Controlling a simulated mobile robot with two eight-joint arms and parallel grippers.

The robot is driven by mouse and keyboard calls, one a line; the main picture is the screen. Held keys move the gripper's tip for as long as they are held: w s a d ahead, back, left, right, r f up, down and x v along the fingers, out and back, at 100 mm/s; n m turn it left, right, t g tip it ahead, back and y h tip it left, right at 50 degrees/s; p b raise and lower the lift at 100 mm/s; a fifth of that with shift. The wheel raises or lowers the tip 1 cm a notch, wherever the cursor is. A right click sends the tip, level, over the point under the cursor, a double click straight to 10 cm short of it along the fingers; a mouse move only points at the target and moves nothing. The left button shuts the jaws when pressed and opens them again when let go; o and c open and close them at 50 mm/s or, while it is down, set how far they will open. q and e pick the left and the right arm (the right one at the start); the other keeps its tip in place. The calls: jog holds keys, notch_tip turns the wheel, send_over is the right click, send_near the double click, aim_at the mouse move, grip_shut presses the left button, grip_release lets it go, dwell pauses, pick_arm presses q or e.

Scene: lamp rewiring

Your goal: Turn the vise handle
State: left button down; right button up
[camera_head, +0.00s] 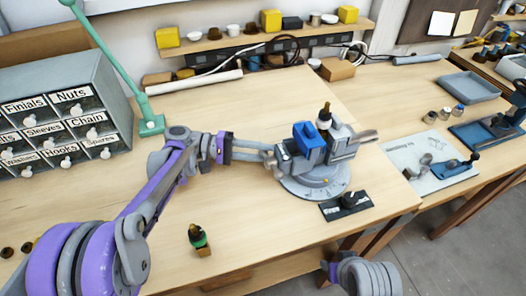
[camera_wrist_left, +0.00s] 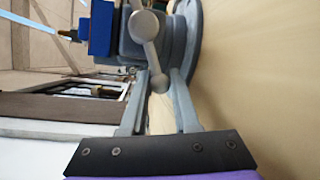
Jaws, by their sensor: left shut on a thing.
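The grey vise (camera_head: 318,183) stands on its round base on the workbench, with a blue block (camera_head: 308,140) and a dark-tipped upright piece (camera_head: 324,115) at its jaws. My left gripper (camera_head: 268,157) reaches it from the left, at the handle side. In the left wrist view, the vise handle (camera_wrist_left: 147,40) is a grey bar with round knobs, slightly tilted from vertical. My left gripper (camera_wrist_left: 160,78) is shut on the handle's lower end, with a finger on each side of the knob. Part of my right arm shows at the bottom; its gripper is not visible.
A small green-and-black bottle-like piece (camera_head: 197,237) stands at the bench front. A labelled drawer cabinet (camera_head: 118,90) and green lamp arm (camera_head: 110,60) stand left. Bench between cabinet and vise is mostly clear.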

pick_arm(q)
jog(key=shift+r+m+p, duration=0.3)
jog(key=shift+r+p, duration=0.15)
jog(key=shift+p, duration=0.05)
jog(key=shift+w+r+m+y+p, duration=0.2)
jog(key=shift+m+y+p, duration=0.15)
jog(key=shift+m, duration=0.15)
jog(key=c, duration=0.7)
grip_release()
jog(key=shift+f, duration=0.1)
jog(key=shift+o, duration=0.2)
jog(key=shift+a, duration=0.1)
